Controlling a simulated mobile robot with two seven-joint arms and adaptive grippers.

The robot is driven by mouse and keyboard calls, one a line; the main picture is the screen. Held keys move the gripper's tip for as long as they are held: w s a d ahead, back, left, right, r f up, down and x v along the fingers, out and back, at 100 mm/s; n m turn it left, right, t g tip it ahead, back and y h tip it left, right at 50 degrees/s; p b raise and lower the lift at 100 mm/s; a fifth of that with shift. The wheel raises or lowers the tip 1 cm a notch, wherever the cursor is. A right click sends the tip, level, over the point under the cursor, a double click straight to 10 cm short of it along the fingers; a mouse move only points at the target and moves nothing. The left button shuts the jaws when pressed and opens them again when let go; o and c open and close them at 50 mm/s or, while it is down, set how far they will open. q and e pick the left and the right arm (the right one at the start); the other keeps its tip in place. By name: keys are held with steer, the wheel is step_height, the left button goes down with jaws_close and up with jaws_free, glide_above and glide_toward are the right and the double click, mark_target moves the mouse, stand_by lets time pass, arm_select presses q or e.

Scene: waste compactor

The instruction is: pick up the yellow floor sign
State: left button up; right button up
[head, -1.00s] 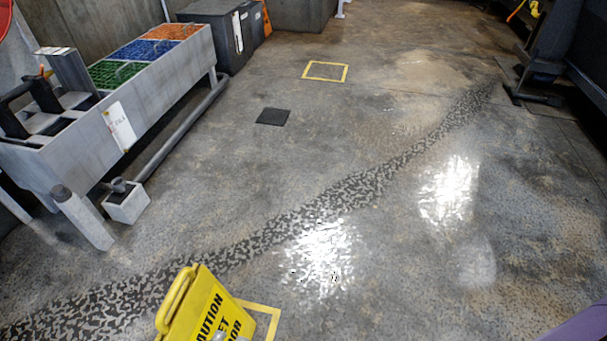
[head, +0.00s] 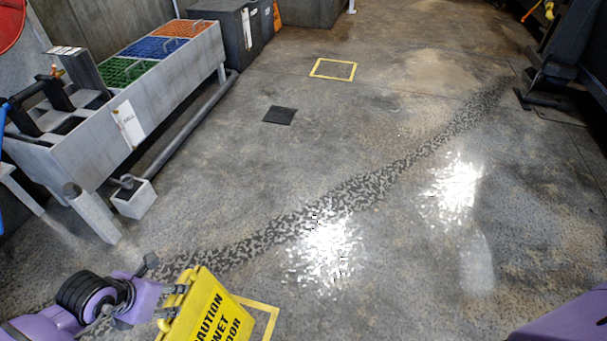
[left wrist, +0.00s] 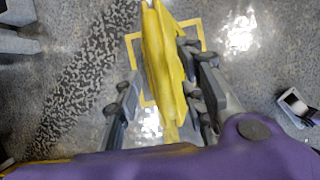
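The yellow floor sign (head: 212,312) stands at the bottom of the head view, its black caution lettering facing front right and its lower part cut off. My left gripper (head: 166,290) is at the sign's left edge, by its handle. In the left wrist view the sign (left wrist: 161,55) runs between the two dark fingers of my left gripper (left wrist: 160,98). The fingers are apart, with a clear gap on the left side of the sign; the right finger is close to it, and I cannot tell whether it touches. My right gripper is not in view.
A yellow floor square (head: 265,310) lies under or behind the sign. A dark floor plate (head: 279,116) lies farther back. The middle floor is open.

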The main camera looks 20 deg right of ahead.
mark_target(172, 294)
arm_select(q)
steer(key=b+x, duration=0.1)
steer(key=x, duration=0.3)
steer(key=shift+w, duration=0.1)
jaws_close()
steer(key=shift+r, duration=0.15)
stand_by(0.4)
